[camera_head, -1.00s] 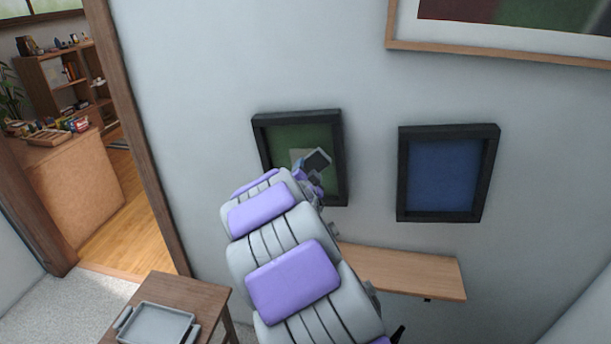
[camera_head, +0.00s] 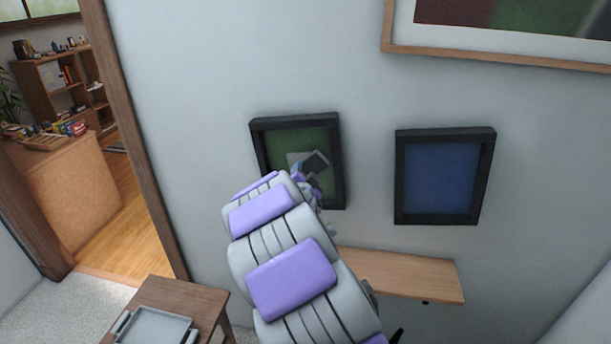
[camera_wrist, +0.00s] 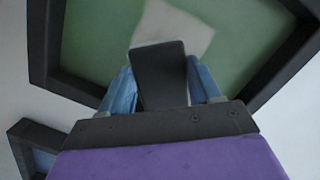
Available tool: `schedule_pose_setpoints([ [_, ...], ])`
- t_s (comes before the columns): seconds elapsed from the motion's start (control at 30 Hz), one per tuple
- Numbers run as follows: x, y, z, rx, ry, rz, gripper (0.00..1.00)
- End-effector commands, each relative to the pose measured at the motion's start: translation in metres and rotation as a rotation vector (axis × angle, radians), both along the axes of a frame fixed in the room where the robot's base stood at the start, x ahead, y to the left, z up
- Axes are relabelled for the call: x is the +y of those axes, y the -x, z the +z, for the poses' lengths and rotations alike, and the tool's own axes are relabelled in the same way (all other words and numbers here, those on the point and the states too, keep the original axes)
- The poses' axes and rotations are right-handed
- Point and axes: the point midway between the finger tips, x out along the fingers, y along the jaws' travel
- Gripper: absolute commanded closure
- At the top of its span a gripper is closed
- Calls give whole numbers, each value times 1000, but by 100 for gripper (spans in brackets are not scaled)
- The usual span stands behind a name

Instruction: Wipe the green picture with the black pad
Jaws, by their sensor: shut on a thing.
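The green picture (camera_head: 318,139) hangs on the wall in a black frame, partly hidden by my arm. It fills the upper part of the wrist view (camera_wrist: 100,40), with a pale whitish patch (camera_wrist: 180,22) on its surface. My gripper (camera_head: 308,172) is in front of the picture's lower middle. In the wrist view its blue fingers (camera_wrist: 160,92) are shut on the black pad (camera_wrist: 160,72). The pad also shows in the head view (camera_head: 317,162). The pad overlaps the lower edge of the pale patch; I cannot tell whether it touches the picture.
A blue picture (camera_head: 440,175) in a black frame hangs to the right. A wooden shelf (camera_head: 410,272) is below, and a large wood-framed picture (camera_head: 500,56) is above right. A small table (camera_head: 200,298) with a grey tray (camera_head: 158,325) stands lower left. A doorway opens at the left.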

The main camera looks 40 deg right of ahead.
Motion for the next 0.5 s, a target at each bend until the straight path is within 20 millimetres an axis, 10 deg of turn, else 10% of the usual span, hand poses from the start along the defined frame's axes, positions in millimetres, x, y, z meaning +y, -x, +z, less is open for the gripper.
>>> schedule_pose_setpoints([
  [0.5, -7, -6, 0, 0, 1, 1, 62],
])
